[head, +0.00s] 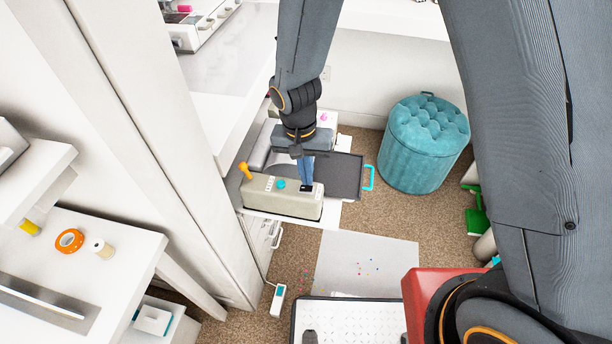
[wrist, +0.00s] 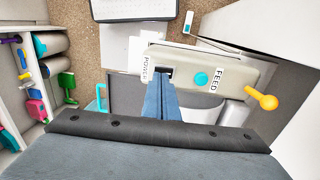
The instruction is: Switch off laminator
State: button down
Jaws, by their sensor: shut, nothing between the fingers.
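The laminator (head: 290,203) is a beige box on a low white surface, with a dark tray behind it. In the wrist view the laminator (wrist: 222,63) shows a POWER label, a round teal button (wrist: 201,79) beside a FEED label, and an orange lever (wrist: 262,101) at one end. A small dark power switch (wrist: 163,73) lies next to the POWER label, partly hidden by my fingertips. My gripper (head: 305,184) is shut and empty, its blue fingers pointing down at the switch end. In the wrist view my gripper (wrist: 162,80) ends at the switch; contact cannot be told.
A teal tufted stool (head: 428,145) stands to the right. A white closet panel (head: 150,130) rises at the left, near the orange lever. A grey mat (head: 365,260) with small colored bits lies on the carpet in front. A white power strip (head: 278,299) lies on the floor.

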aim_at(306, 189)
notch_tip(306, 189, up, 12)
jog(key=b, duration=0.2)
jog(key=shift+s+a, duration=0.15)
jog(key=s+d+r+n, duration=0.1)
jog(key=s+d, duration=0.1)
jog(key=d, duration=0.9)
jog(key=s+d+r+t+y, duration=0.1)
jog(key=s+d, duration=0.1)
jog(key=d, duration=0.8)
jog(key=shift+s+d+r+n+t, duration=0.3)
jog(key=shift+s+d+n, duration=0.05)
jog(key=shift+d+n, duration=0.05)
jog(key=shift+d, duration=0.1)
